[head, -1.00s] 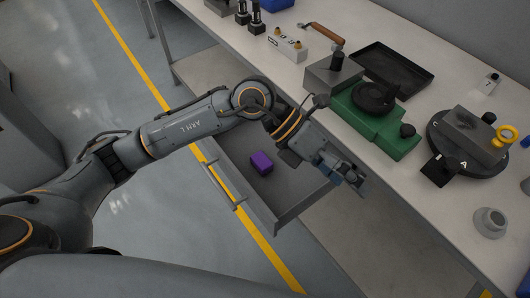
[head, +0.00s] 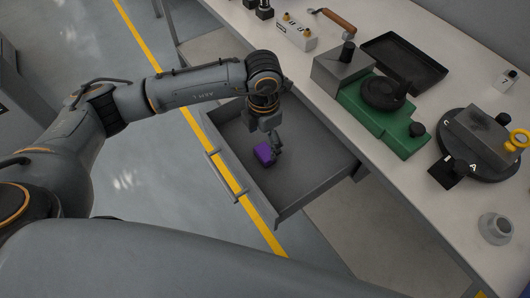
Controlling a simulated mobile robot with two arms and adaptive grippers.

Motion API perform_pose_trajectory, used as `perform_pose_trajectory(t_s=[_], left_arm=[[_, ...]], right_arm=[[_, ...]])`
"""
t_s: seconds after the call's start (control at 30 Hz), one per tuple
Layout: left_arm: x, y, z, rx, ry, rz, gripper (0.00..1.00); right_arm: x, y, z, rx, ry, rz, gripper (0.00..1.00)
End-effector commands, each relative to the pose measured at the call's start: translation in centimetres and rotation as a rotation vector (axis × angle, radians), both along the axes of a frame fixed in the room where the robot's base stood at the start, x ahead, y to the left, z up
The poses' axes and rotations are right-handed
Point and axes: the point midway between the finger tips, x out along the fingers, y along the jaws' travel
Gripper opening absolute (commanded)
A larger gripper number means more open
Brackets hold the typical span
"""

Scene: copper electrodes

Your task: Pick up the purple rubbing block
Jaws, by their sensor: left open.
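The purple rubbing block (head: 263,153) lies in the open grey drawer (head: 313,186) under the bench, towards the drawer's front left. My left gripper (head: 273,152) points down into the drawer right at the block, with a finger showing at the block's right side. It is open. The far finger and any contact with the block are hidden or too small to tell. My right gripper is not in view.
The bench (head: 355,137) runs above the drawer and carries a green-based device (head: 385,122), a black tray (head: 404,62), a round dark turntable (head: 477,148) and a grey ring-shaped piece (head: 496,228). The drawer's right part is empty.

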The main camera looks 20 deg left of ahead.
Motion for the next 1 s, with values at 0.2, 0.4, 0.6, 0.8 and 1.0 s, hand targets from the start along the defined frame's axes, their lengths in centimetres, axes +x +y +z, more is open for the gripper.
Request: perform_pose_trajectory(t_s=[0.2,0.4,0.6,0.8,1.0], left_arm=[[-0.3,-0.3,-1.8,-0.001,0.004,-0.001,0.83],[-0.4,-0.5,-4.8,0.000,0.001,0.001,0.83],[-0.4,-0.5,-5.6,-0.002,0.000,-0.001,0.83],[-0.3,-0.5,-5.5,-0.001,0.000,-0.001,0.69],[-0.3,-0.5,-5.5,-0.001,0.000,-0.001,0.28]], right_arm=[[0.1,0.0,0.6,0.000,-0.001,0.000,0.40],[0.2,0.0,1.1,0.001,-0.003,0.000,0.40],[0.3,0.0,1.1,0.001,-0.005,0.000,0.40],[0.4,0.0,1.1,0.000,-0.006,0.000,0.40],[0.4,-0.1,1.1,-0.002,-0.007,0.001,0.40]])
